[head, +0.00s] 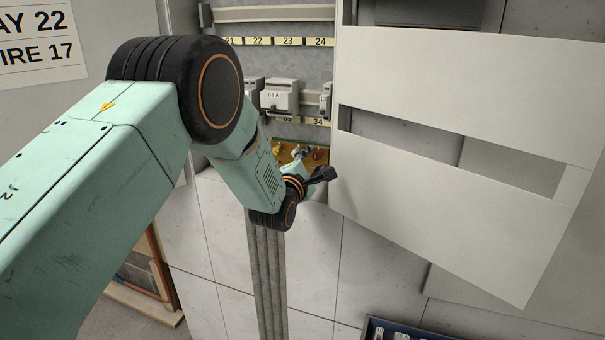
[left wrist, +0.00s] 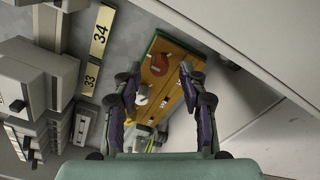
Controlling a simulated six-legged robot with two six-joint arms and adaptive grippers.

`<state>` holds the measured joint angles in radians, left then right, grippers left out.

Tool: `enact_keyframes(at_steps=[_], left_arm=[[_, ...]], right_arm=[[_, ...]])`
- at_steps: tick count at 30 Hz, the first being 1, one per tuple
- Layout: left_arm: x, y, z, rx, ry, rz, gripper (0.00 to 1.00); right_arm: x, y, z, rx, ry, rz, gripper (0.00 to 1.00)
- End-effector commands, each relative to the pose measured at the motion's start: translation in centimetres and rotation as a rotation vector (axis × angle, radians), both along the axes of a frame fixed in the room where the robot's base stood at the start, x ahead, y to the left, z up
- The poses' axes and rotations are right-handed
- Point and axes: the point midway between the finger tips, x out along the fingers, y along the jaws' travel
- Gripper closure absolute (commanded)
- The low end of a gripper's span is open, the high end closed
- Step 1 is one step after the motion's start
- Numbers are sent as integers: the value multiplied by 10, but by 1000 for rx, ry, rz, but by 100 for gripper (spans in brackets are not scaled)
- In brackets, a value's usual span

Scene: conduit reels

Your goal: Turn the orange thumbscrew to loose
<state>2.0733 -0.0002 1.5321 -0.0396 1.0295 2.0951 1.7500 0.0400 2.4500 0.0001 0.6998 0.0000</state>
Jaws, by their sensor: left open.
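A copper-coloured bar (left wrist: 170,82) with a green edge lies low in the open cabinet; it shows in the head view as a brass strip (head: 284,150). A reddish-orange round knob (left wrist: 154,68) stands on the bar near its far end and looks like the thumbscrew. I cannot read whether it is tight or loose. My left gripper (left wrist: 161,82) is open, its two dark fingers either side of the bar, with the knob a little beyond the tips. In the head view my left gripper (head: 316,168) is at the strip, partly hiding it. My right gripper is not in view.
Grey breakers (head: 280,96) on a rail and yellow number labels (head: 288,41) are above the bar. A white slotted panel (head: 450,80) stands close on the right. Grey cables (head: 267,270) run down below. A blue tray (head: 395,330) is at the bottom.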

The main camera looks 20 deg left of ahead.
Motion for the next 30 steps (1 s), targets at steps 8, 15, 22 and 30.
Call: enact_keyframes(at_steps=[8,15,22,30], left_arm=[[-42,2,1,-1,1,0,57],[-80,3,1,-1,1,0,57],[-102,4,1,0,0,0,57],[-106,4,1,0,-1,0,57]], right_arm=[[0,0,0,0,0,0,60],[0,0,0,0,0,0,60],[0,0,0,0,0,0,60],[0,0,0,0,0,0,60]])
